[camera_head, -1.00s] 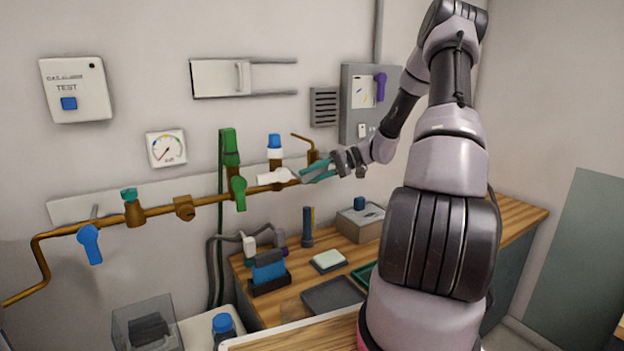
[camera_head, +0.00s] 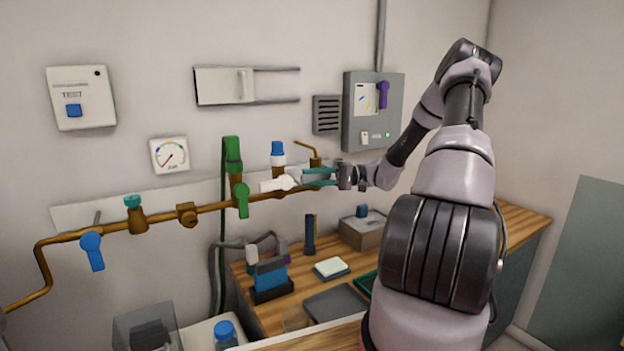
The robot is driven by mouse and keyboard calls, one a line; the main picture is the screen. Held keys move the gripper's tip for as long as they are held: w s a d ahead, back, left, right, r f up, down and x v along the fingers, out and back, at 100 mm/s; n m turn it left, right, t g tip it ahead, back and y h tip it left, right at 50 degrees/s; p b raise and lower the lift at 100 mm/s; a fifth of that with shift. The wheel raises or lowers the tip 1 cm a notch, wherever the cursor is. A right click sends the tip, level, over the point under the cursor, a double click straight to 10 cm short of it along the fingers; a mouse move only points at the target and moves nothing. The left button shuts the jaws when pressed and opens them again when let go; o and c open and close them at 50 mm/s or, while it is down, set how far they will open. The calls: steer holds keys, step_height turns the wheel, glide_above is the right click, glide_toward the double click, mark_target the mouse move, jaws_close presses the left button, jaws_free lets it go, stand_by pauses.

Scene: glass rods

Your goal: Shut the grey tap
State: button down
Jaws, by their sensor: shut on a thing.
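The grey tap (camera_head: 315,177) is at the right end of the brass pipe on the wall, below a bent brass outlet. Only a little of its grey handle shows, between the teal fingertips of my gripper (camera_head: 321,177). My gripper reaches in from the right and is shut on this handle, one finger above it and one below. The handle appears to lie about level, along the pipe. My fingers hide most of it, so its exact angle is hard to tell.
A white lever (camera_head: 278,184) sits close left of my fingertips. A green lever (camera_head: 243,200) and a blue lever (camera_head: 93,251) are further left on the pipe (camera_head: 160,211). A grey wall box (camera_head: 372,112) is above my wrist. The wooden bench (camera_head: 405,226) below holds several items.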

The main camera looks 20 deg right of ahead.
steer(key=c, duration=0.6)
jaws_free()
steer(key=d, duration=0.3)
steer(key=s+d, duration=0.1)
steer(key=d, duration=0.3)
steer(key=s+d, duration=0.1)
steer(key=d, duration=0.2)
steer(key=shift+s+d+f, duration=0.1)
steer(key=shift+d, duration=0.25)
